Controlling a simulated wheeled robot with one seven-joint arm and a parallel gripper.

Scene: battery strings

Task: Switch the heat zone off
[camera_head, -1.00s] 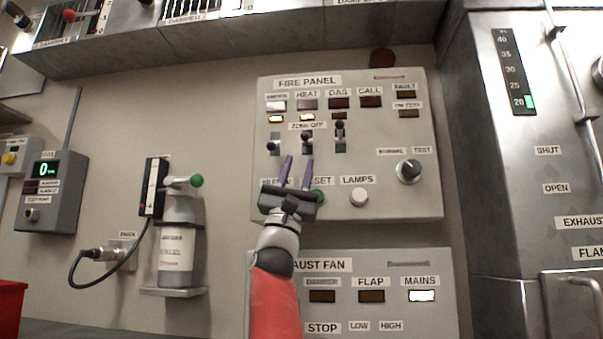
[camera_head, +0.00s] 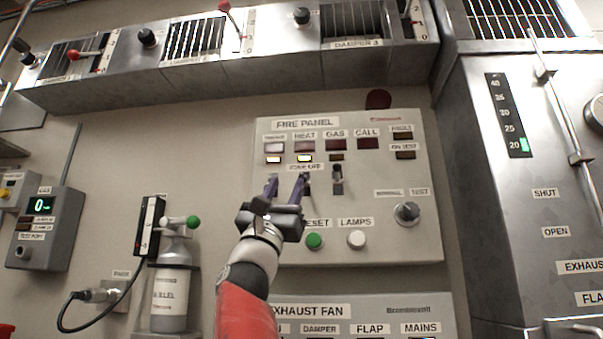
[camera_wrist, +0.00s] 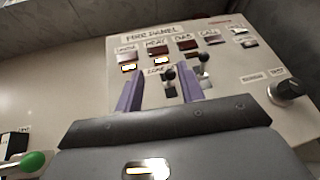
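The fire panel (camera_head: 420,230) is a grey wall box with a "ZONE OFF" row of black-knobbed levers under the labels smoke, heat and gas. In the wrist view the heat lever (camera_wrist: 170,75) stands between my gripper's purple fingers, nearer the right one. My gripper (camera_head: 288,178) is open in front of the row, also seen in the wrist view (camera_wrist: 158,78); contact cannot be told. The gas lever (camera_head: 337,172) is right of the fingers, knob up. The smoke lever is mostly hidden by the left finger. The heat lower lamp (camera_head: 304,158) and smoke lower lamp (camera_head: 273,159) are lit.
Below the levers are a green reset button (camera_head: 314,241), a white lamps button (camera_head: 356,240) and, to the right, a normal/test knob (camera_head: 407,212). A damper housing (camera_head: 280,65) overhangs above. A cylinder with a green knob (camera_head: 193,222) stands at left.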

